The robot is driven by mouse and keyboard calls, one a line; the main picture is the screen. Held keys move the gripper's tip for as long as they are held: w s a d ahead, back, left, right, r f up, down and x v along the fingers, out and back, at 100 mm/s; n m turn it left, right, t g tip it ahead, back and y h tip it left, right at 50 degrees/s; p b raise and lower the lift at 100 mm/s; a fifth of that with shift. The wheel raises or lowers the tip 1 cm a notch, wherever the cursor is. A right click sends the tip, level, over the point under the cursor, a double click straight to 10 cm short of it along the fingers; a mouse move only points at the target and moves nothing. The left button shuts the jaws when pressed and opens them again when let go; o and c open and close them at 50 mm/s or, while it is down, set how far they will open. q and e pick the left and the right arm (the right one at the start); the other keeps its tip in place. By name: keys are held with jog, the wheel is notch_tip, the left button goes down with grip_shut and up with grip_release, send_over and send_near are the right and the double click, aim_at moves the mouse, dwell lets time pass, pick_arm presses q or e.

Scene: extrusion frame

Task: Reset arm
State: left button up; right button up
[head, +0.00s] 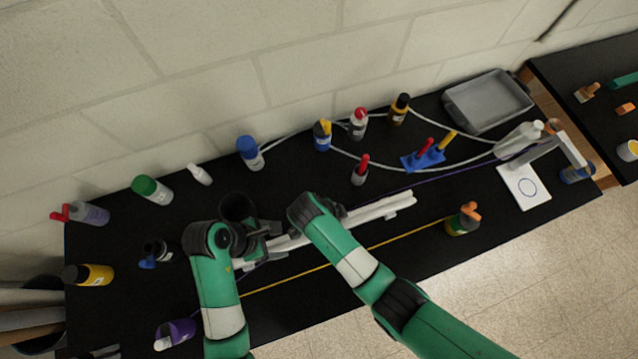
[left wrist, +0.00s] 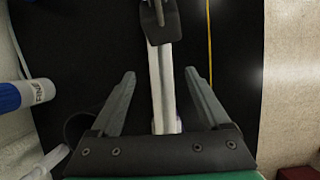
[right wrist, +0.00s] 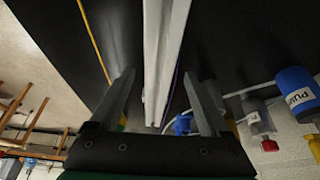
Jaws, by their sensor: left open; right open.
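A long white extrusion bar (head: 378,210) lies across the middle of the black table, partly hidden by my arms. My left gripper (head: 272,239) is at the left part of the bar. In the left wrist view the bar (left wrist: 162,85) runs between its spread fingers (left wrist: 162,82), with a gap on each side. My right gripper is mostly hidden behind its own wrist in the head view. In the right wrist view its fingers (right wrist: 158,80) are spread and empty, with the bar (right wrist: 160,60) passing between them. I cannot tell the height of either gripper above the bar.
Several bottles stand along the back, including a blue-capped one (head: 250,153) and a red-capped one (head: 359,123). A grey tray (head: 488,101) sits at the back right. A green bottle with an orange top (head: 463,220) stands near the front edge. A yellow line (head: 400,241) crosses the front.

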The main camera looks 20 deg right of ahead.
jog(key=shift+a+r, duration=0.1)
jog(key=shift+r, duration=0.15)
dwell(0.3)
